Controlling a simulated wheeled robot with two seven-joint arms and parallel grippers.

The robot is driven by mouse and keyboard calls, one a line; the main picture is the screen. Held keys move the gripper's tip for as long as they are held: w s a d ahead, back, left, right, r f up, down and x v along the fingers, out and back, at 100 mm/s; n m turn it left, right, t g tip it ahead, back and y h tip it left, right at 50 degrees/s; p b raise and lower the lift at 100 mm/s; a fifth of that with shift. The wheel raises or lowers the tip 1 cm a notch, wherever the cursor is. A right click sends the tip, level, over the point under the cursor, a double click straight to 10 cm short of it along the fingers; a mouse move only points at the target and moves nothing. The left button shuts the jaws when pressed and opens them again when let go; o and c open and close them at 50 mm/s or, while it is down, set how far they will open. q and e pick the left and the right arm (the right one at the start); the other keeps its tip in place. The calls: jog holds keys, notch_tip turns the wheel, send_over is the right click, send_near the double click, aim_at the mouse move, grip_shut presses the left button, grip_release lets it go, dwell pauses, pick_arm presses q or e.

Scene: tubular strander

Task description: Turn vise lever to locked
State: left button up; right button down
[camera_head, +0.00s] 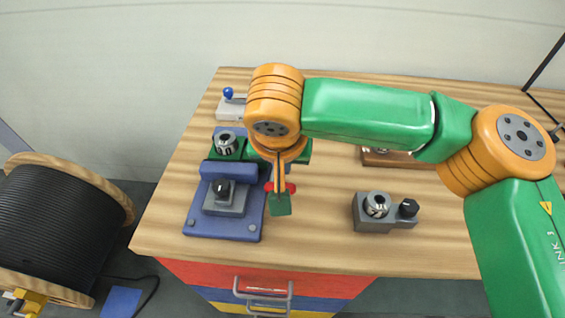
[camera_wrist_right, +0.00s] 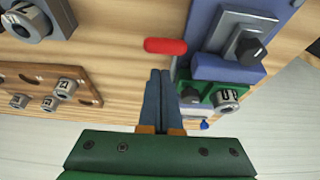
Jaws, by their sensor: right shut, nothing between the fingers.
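The blue vise (camera_head: 195,222) stands at the left of the wooden bench, with a grey block and black knob on it. It also shows at the upper right of the right wrist view (camera_wrist_right: 212,68). Its lever has a red handle (camera_wrist_right: 165,46); in the head view only the red ends (camera_head: 291,187) show on either side of my gripper. My right gripper (camera_head: 280,204) points down over the handle, fingers shut and empty. In the wrist view its fingertips (camera_wrist_right: 160,74) lie just short of the handle; I cannot tell whether they touch it. My left gripper is out of view.
A green block with a round dial (camera_head: 227,143) sits behind the vise. A grey fixture (camera_head: 370,222) stands to the right, and a brown board (camera_wrist_right: 50,85) lies further back. A cable drum (camera_head: 55,230) stands left of the bench.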

jog(key=shift+s+f, duration=0.2)
jog(key=shift+f, duration=0.05)
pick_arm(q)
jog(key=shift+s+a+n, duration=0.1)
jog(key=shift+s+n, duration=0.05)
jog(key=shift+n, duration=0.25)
